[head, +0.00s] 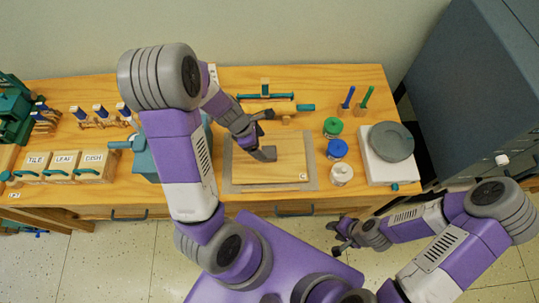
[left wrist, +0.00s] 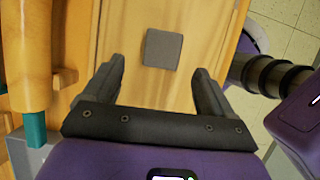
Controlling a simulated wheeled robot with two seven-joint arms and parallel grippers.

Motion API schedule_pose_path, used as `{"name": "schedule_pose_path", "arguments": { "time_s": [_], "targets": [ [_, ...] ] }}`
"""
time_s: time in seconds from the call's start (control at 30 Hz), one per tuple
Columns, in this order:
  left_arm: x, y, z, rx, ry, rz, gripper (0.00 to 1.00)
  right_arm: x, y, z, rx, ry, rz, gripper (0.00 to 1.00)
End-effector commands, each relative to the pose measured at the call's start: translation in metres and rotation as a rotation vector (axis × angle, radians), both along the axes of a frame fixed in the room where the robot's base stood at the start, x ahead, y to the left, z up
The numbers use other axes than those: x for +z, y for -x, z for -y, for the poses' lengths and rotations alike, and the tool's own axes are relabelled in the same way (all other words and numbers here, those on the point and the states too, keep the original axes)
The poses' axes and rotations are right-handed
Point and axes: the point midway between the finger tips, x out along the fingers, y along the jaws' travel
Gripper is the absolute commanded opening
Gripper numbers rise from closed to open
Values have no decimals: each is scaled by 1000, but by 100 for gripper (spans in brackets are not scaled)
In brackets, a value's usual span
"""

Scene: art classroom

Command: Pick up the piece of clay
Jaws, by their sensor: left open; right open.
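The piece of clay (head: 267,154) is a small grey block on the wooden board (head: 290,168) on the table. In the left wrist view the clay (left wrist: 163,48) looks like a grey square with rounded corners, just past the fingertips and in line with the gap between them. My left gripper (head: 262,133) is open and empty over the board, close beside the clay; the left wrist view shows both its fingers spread (left wrist: 160,68). I cannot tell its exact height. My right gripper (head: 335,238) is open and empty in front of the table's edge, away from the clay.
Jars with green (head: 332,126), blue (head: 337,149) and white (head: 341,174) lids stand right of the board. Further right is a white device with a grey disc (head: 391,142). Labelled boxes (head: 62,167) stand at left. A dark cabinet (head: 470,90) is beyond the table's right end.

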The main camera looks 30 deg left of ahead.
Motion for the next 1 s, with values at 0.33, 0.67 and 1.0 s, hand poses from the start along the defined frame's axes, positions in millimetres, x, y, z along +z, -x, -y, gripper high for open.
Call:
{"name": "schedule_pose_path", "arguments": {
  "time_s": [0.33, 0.67, 1.0],
  "targets": [
    [-34, -5, 13, -1, 1, -2, 85, -23, 0, 0, 0, 0, 0, 43],
    [-59, -12, 24, -1, 0, 2, 85, -39, 0, 0, 0, 0, 0, 43],
    [-57, -11, 23, 0, 1, 1, 51, -38, 0, 0, 0, 0, 0, 43]
  ]
}}
